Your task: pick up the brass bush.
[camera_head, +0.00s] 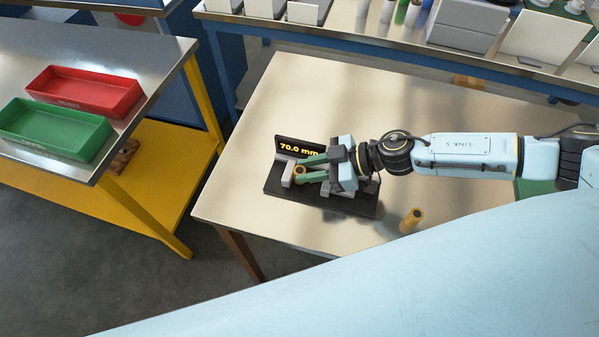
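A small brass bush (299,170) with a dark hole in its top sits at the fingertips of my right gripper (301,171), over the dark gauge base (320,198). The green fingers lie on either side of it; I cannot tell if both press on it or whether it rests on the gauge. A taller brass-coloured cylinder (411,220) stands on the table, apart from the gripper, to its right and nearer to me. My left gripper is not in view.
The gauge display (297,148) reads 70.0 mm. The pale table (250,120) is mostly clear around it. A red tray (85,91) and a green tray (54,129) stand on the left bench. A rear bench holds boxes and bottles. My own pale blue body part covers the foreground.

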